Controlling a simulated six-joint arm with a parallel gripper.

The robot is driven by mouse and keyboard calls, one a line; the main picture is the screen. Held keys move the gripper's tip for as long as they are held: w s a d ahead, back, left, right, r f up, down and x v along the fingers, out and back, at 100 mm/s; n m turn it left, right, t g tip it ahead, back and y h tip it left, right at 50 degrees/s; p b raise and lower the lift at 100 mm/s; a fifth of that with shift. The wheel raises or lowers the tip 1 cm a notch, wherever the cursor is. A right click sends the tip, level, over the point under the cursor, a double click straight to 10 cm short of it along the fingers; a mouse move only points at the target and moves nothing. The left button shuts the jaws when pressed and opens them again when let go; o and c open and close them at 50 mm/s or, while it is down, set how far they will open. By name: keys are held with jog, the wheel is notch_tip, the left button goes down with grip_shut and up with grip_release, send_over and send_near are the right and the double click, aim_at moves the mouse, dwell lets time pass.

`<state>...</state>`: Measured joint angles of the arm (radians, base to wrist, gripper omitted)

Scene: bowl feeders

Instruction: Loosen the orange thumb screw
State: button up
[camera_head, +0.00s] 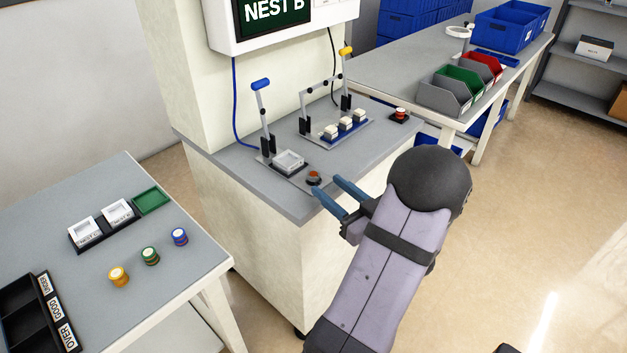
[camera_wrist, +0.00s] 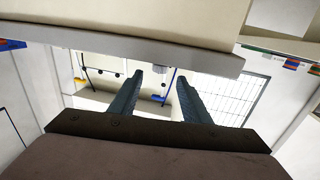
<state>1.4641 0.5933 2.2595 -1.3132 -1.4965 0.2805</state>
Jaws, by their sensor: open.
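The orange thumb screw (camera_head: 313,178) stands near the front edge of the grey counter, at the front end of the left fixture plate (camera_head: 283,165). My gripper (camera_head: 326,186) is open, with its two blue fingers reaching toward the screw from the front right. In the head view the fingertips appear just beside the screw, with nothing seen between them. I cannot tell whether they touch it or how their height compares. In the wrist view my gripper (camera_wrist: 161,77) shows its fingers spread apart, and I cannot make out the screw there.
A blue-handled lever clamp (camera_head: 262,98) rises behind the screw over a white nest block (camera_head: 288,161). A second fixture with white-and-blue parts (camera_head: 345,124) and a yellow-handled lever (camera_head: 346,66) stands farther right. A red button (camera_head: 400,114) sits at the counter's right end.

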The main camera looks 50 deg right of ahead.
aim_at(318, 177)
jog(key=shift+w+d, duration=0.2)
jog(key=shift+w, duration=1)
jog(key=shift+w+d, duration=0.2)
jog(key=shift+w, duration=1.05)
jog(key=shift+w+d, duration=0.2)
jog(key=shift+w, duration=1)
jog(key=shift+c, duration=0.3)
jog(key=c, duration=1)
